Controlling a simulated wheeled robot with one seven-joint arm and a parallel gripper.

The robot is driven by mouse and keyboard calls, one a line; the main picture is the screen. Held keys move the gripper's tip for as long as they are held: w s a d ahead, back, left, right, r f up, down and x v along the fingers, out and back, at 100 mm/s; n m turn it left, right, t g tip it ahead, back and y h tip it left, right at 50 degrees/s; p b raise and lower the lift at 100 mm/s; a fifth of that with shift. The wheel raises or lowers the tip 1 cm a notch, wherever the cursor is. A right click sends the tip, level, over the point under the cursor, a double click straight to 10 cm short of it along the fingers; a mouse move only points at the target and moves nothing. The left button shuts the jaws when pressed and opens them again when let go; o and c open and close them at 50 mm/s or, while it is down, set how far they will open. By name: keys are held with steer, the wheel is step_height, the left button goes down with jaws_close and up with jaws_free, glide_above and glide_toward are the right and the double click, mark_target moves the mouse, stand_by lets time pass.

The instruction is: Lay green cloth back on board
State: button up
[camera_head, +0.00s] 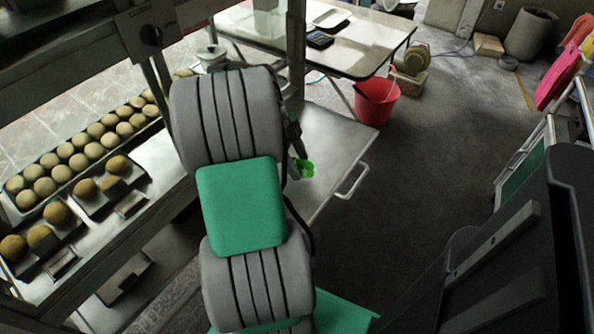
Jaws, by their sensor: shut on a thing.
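My gripper (297,155) shows only in part, as a dark shape at the right edge of my own grey and green arm, which hides the rest of it. It is shut on a small bright green piece, the green cloth (306,169), of which only a little shows. The cloth hangs at the gripper's end, in front of a flat grey metal panel (338,150) with a handle on its right side. I cannot tell whether the cloth touches the panel. No board can be made out for sure; my arm covers the middle of the view.
At left, a tray of round buns (75,160) and smaller trays (110,187) sit on a metal rack. A red bucket (376,102) stands on the floor beside a white-topped table (365,45). The dark floor at centre right is clear. Pink and red items (557,80) stand far right.

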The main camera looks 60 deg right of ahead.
step_height(320, 180, down, 3)
steer(key=shift+f+b, duration=0.2)
steer(key=shift+b, duration=0.4)
steer(key=o, duration=1.4)
steer(key=shift+r, duration=0.1)
steer(key=shift+o, duration=0.2)
steer(key=p+v, duration=0.4)
steer(key=v, duration=0.8)
steer(key=shift+p, duration=0.4)
